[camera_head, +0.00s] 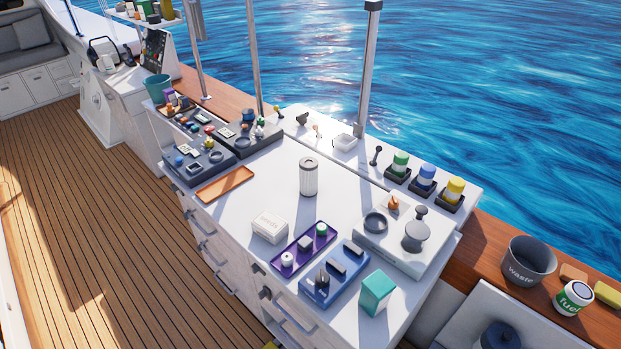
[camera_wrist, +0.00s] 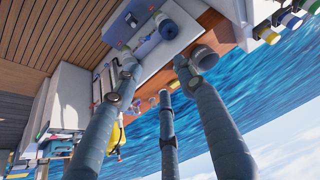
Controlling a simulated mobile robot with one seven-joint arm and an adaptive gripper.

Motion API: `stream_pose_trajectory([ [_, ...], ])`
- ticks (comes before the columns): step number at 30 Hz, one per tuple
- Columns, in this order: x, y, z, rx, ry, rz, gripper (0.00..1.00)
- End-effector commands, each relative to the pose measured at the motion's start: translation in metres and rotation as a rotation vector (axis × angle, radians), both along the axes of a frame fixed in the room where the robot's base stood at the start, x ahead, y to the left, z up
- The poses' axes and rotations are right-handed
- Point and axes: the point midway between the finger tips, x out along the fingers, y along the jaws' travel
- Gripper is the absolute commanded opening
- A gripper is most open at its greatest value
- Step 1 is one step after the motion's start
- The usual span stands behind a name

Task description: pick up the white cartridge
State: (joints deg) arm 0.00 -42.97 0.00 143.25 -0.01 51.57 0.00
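The white cartridge (camera_head: 308,178) is an upright white cylinder with a ribbed side and a darker ring on top. It stands alone near the middle of the white counter (camera_head: 262,191) in the head view. I cannot pick it out in the wrist view. My gripper (camera_wrist: 158,76) shows only in the wrist view, with long blue-grey fingers spread apart and nothing between them. It hangs away from the cartridge, with the counter, deck and water beyond it at a steep tilt.
Near the cartridge are an orange tray (camera_head: 225,184), a white box (camera_head: 270,227), a purple tray (camera_head: 290,267) with small parts, a blue tray (camera_head: 318,292) and a teal box (camera_head: 376,293). A white unit (camera_head: 384,246) stands at right. The counter immediately around the cartridge is clear.

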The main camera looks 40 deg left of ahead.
Motion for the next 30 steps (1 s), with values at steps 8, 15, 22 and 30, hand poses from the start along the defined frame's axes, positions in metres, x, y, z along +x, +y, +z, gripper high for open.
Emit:
stream_pose_trajectory([
  [8, 0.000, 0.000, 0.000, 0.000, 0.000, 0.000, 0.50],
  [15, 0.000, 0.000, 0.000, 0.000, 0.000, 0.000, 0.96],
  [22, 0.000, 0.000, 0.000, 0.000, 0.000, 0.000, 0.96],
  [30, 0.014, 0.000, 0.006, -0.012, -0.015, 0.007, 0.96],
])
